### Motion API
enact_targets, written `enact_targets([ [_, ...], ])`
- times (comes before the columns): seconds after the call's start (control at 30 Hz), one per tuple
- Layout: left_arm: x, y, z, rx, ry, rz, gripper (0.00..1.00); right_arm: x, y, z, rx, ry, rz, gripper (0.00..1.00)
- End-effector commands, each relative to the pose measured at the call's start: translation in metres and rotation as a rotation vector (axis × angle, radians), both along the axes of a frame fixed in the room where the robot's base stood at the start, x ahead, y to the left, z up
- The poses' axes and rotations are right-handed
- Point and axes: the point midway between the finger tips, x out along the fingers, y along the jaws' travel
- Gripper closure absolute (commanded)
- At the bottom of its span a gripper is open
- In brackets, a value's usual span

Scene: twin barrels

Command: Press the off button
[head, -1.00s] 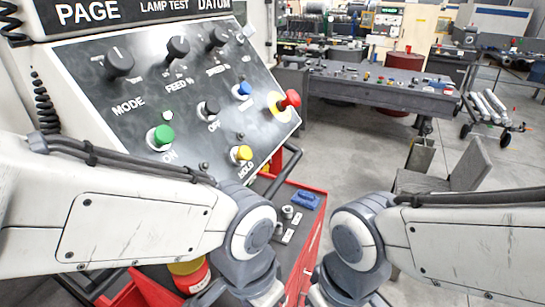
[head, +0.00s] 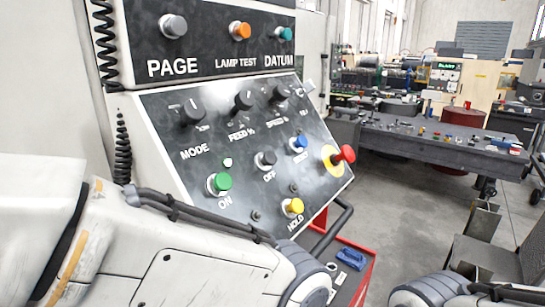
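The off button (head: 265,160) is a small dark button on the sloped black control panel (head: 165,145), with the label OFF below it. The green ON button (head: 219,183) is to its lower left, a blue button (head: 299,143) to its upper right, and the yellow HOLD button (head: 292,207) below right. The off button is unobstructed. My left arm crosses the lower left of the head view, below the panel; only part of my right arm shows at the bottom right. Neither gripper is in the picture.
A red emergency stop (head: 342,155) on a yellow ring sticks out at the panel's right edge. A dark bar handle (head: 330,230) is below it. A red cart (head: 357,272) stands beneath.

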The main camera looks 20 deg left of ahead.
Motion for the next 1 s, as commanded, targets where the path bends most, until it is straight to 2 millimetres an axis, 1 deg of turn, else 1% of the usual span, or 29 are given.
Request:
enact_targets([
  [0.03, 0.0000, 0.0000, 0.0000, 0.000, 0.000, 0.000, 0.77, 0.0000, 0.0000, 0.0000, 0.000, 0.000, 0.000, 0.20],
  [0.1, 0.0000, 0.0000, 0.0000, 0.000, 0.000, 0.000, 1.00, 0.0000, 0.0000, 0.0000, 0.000, 0.000, 0.000, 0.20],
  [1.0, 0.0000, 0.0000, 0.0000, 0.000, 0.000, 0.000, 1.00, 0.0000, 0.0000, 0.0000, 0.000, 0.000, 0.000, 0.20],
])
